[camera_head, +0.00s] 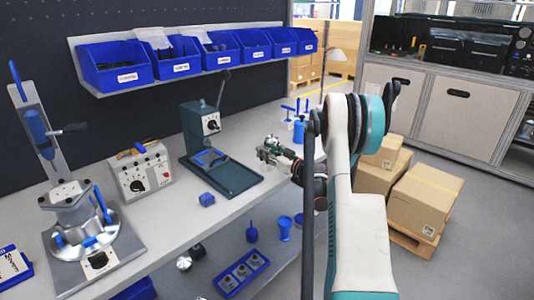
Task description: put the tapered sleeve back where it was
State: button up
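My gripper (264,153) reaches in from the right over the back part of the workbench, to the right of the green press. It is small and seen from behind and the side, so I cannot tell whether its fingers are open, shut or holding something. I cannot pick out the tapered sleeve with certainty. A blue tray (228,287) on the lower shelf holds several metal round parts (240,271). Loose metal parts (184,262) lie to the left of it. A blue flared piece (285,229) stands on the lower shelf.
Blue bins (115,70) hang above. Cardboard boxes (424,199) stand on the floor at right.

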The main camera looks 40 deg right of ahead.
jog(key=s+p, duration=0.3)
jog(key=s, duration=0.9)
jog(key=shift+d+p, duration=0.4)
jog(key=shift+d, duration=0.05)
